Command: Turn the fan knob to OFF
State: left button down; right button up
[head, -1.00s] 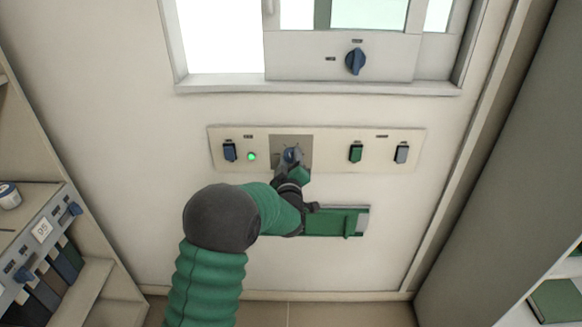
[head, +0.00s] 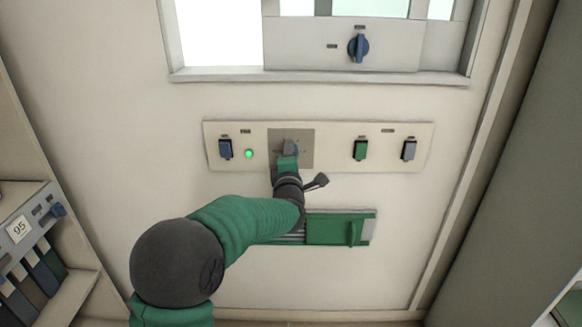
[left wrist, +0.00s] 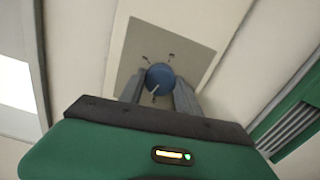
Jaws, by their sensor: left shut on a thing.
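The fan knob (left wrist: 160,77) is round and blue with a white pointer line, on a square grey plate (left wrist: 205,50) with small marks around it. In the left wrist view the pointer is toward the bottom of the picture, slightly left. My left gripper (left wrist: 159,88) is shut on the knob, one finger on each side. In the head view the left gripper (head: 289,150) reaches the grey plate (head: 306,137) and hides most of the knob. The labels are too small to read. My right gripper is not in view.
The wall panel (head: 340,130) also carries a blue switch (head: 225,149), a lit green lamp (head: 249,154), a green switch (head: 361,150) and a grey switch (head: 409,150). Another blue knob (head: 358,47) is above. Shelves (head: 45,255) stand at left.

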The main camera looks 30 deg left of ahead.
pick_arm(q)
jog(key=shift+s+f+n+b, duration=0.1)
jog(key=shift+f+n+b, duration=0.2)
jog(key=shift+n+b, duration=1.15)
jog(key=shift+f+n+b, duration=0.25)
jog(key=shift+n+b, duration=1.1)
jog(key=shift+b, duration=0.05)
jog(key=c, duration=0.9)
grip_release()
jog(key=shift+r, duration=0.1)
jog(key=shift+o, duration=0.2)
jog(key=shift+r, duration=0.1)
jog(key=shift+r, duration=0.1)
